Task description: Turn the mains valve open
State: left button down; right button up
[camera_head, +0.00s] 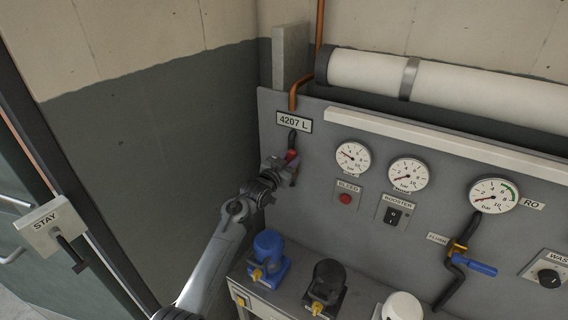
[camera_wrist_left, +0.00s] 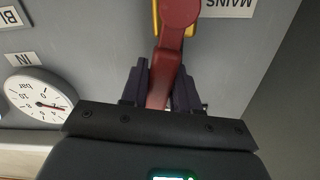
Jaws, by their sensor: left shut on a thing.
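The mains valve has a red lever handle (camera_wrist_left: 165,72) on a yellow fitting, beside an upside-down MAINS label (camera_wrist_left: 229,4) in the left wrist view. My left gripper (camera_wrist_left: 160,88) is shut on the red handle, with one dark finger on each side of it. In the head view my left gripper (camera_head: 286,168) is at the left end of the grey panel, below the 4207 L plate (camera_head: 294,121). Only a small red part of the handle (camera_head: 291,155) shows there; my gripper hides the rest of the valve. My right gripper is not in view.
The grey panel (camera_head: 330,220) carries gauges (camera_head: 352,158), a red BLEED button (camera_head: 345,198), a BOOSTER switch (camera_head: 393,215) and a blue-handled FLUSH valve (camera_head: 475,265). Blue (camera_head: 268,258), black (camera_head: 326,283) and white (camera_head: 402,306) units stand below. A dark wall is at left.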

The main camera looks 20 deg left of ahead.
pick_arm(q)
jog(key=shift+w+a+r+n, duration=0.15)
jog(key=shift+a+n, duration=0.65)
jog(key=shift+n, duration=0.5)
jog(key=c, duration=0.9)
grip_release()
jog(key=shift+s+a, duration=0.1)
jog(key=shift+s, duration=0.4)
jog(key=s, duration=0.3)
jog(key=s+a, duration=0.1)
jog(key=s, duration=0.5)
jog(key=shift+s+a, duration=0.35)
